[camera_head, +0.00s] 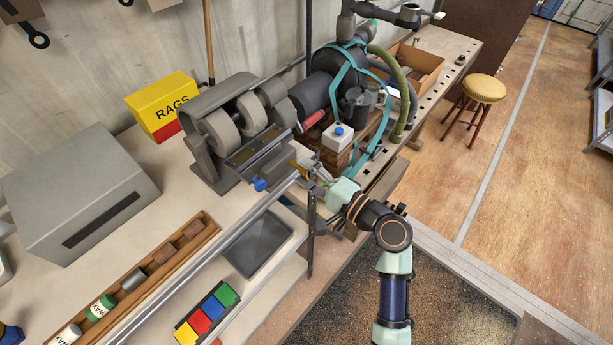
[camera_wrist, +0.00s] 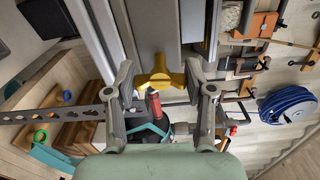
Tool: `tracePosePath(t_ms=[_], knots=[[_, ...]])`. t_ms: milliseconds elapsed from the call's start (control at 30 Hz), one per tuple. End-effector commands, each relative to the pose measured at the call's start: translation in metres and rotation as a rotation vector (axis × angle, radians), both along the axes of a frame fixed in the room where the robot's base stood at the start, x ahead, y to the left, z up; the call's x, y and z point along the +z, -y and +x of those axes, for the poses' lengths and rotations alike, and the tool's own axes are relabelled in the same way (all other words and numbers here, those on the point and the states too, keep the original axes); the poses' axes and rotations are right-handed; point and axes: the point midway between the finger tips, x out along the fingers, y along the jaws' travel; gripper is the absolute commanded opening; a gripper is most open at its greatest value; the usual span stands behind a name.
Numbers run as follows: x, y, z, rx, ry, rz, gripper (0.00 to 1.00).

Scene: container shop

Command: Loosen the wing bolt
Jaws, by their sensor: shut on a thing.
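The yellow wing bolt (camera_wrist: 160,75) sits at the end of a grey metal bar in the wrist view, its wings spread left and right. My gripper (camera_wrist: 160,72) has one finger at each side of the wings and is shut on the bolt. In the head view the small yellow bolt (camera_head: 296,166) shows at the end of the grinder's rest, partly hidden by my gripper (camera_head: 303,171).
A long rail (camera_head: 200,272) runs along the bench front. The floor at right is open.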

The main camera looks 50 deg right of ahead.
Motion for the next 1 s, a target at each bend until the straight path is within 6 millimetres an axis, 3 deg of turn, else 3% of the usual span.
tracePosePath(t_ms=[300, 800, 833, 933, 1000], knots=[[-0.0005, 0.0001, 0.0000, 0.000, 0.008, -0.102, 0.19], [0.0002, 0.0001, 0.0000, 0.000, 0.008, -0.116, 0.19], [0.0002, 0.0001, 0.0000, 0.000, 0.008, -0.116, 0.58], [0.0001, 0.0000, 0.0000, 0.000, 0.007, -0.115, 0.75], [0.0001, 0.0001, 0.0000, 0.000, 0.007, -0.115, 0.79]])
